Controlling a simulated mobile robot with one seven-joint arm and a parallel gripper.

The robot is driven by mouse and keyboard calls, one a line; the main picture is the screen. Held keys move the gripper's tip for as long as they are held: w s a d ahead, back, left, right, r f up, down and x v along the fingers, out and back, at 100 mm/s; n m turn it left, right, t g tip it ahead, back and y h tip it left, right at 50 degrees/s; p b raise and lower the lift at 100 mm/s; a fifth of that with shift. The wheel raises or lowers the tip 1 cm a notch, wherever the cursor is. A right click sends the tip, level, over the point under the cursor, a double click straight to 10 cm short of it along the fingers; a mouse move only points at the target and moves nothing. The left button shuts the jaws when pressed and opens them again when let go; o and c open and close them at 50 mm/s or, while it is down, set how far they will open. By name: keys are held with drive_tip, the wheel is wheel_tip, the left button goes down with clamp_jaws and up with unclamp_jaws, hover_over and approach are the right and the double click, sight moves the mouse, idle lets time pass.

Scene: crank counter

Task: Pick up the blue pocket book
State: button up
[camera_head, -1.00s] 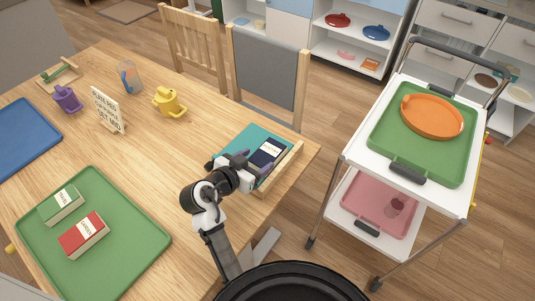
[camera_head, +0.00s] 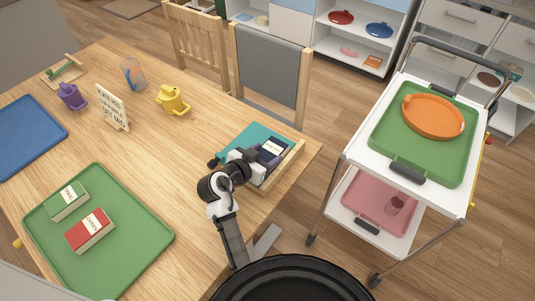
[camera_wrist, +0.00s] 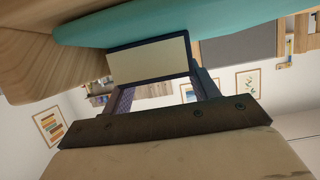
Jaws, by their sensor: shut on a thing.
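The blue pocket book (camera_head: 272,149) is dark navy with a white label, at the near right corner of the table, over a teal surface (camera_head: 245,139) and beside a light wooden rail (camera_head: 284,167). My gripper (camera_head: 257,162) reaches it from the near left and is shut on it. In the wrist view the book (camera_wrist: 148,59) shows its pale page edge and dark cover rim between the two fingers (camera_wrist: 163,93). The fingers hide part of it in the head view. I cannot tell whether it is clear of the surface below.
A green tray (camera_head: 130,259) with a green book (camera_head: 67,200) and a red book (camera_head: 90,229) lies at left. A yellow watering can (camera_head: 173,100), a sign (camera_head: 112,107) and a glass (camera_head: 133,76) stand behind. A trolley (camera_head: 350,165) stands right, across open floor.

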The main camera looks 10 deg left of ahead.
sight(264, 157)
drive_tip(key=shift+r, duration=0.15)
wheel_tip(264, 157, up, 20)
drive_tip(key=b, duration=0.1)
drive_tip(key=shift+b, duration=0.35)
